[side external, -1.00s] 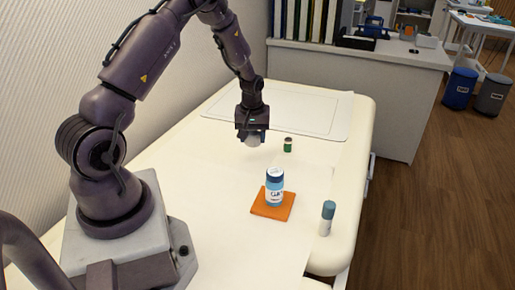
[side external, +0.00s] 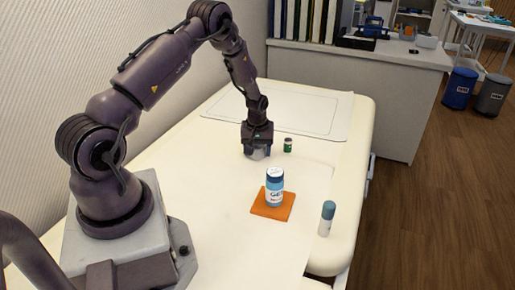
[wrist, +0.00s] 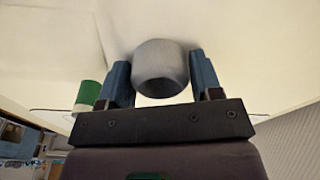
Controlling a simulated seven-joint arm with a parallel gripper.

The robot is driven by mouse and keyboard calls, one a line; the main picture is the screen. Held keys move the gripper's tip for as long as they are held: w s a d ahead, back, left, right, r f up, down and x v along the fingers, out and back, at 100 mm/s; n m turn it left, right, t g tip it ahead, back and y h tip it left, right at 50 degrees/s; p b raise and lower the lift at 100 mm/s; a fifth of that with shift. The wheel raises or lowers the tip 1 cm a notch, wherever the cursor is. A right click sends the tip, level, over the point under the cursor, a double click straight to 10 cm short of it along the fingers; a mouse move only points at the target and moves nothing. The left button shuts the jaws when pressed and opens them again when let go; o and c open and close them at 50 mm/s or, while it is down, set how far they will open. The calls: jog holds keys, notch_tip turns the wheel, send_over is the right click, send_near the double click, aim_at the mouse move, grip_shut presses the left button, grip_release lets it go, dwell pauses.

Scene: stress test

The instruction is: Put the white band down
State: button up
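The white band (wrist: 162,68) looks like a short, pale grey-white ring or cup in the wrist view, its rounded open end facing the camera. In the side view my gripper (side external: 257,154) points down, low over the pale table, with the band (side external: 258,154) partly hidden between the fingers. I cannot tell whether the band touches the table.
A small green jar (side external: 288,145) stands close to the right of my gripper. A blue-and-white bottle (side external: 275,188) stands on an orange mat (side external: 259,209). A teal-capped tube (side external: 327,219) stands near the table's right edge. A flat white board (side external: 335,125) lies behind. The table's left-middle is clear.

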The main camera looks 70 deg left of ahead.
jog(key=shift+o, duration=1.1)
jog(key=shift+r, duration=0.1)
notch_tip(320, 180, up, 12)
jog(key=d, duration=0.1)
jog(key=s+d+r+m+t, duration=0.25)
jog(key=d+r+m, duration=0.25)
jog(key=d+r, duration=1)
jog(key=s+d+r+m, duration=0.2)
jog(key=s+d, duration=0.1)
jog(key=s, duration=0.2)
jog(key=s+d+r+m+t, duration=0.1)
jog(key=s+d+r+m, duration=0.2)
jog(key=s+d, duration=0.1)
jog(key=s+d+r+m+t+h, duration=0.1)
jog(key=s+d+r+m, duration=0.1)
jog(key=s, duration=0.4)
jog(key=shift+s+d+r+m, duration=0.3)
jog(key=shift+d+m, duration=0.2)
jog(key=shift+d, duration=0.6)
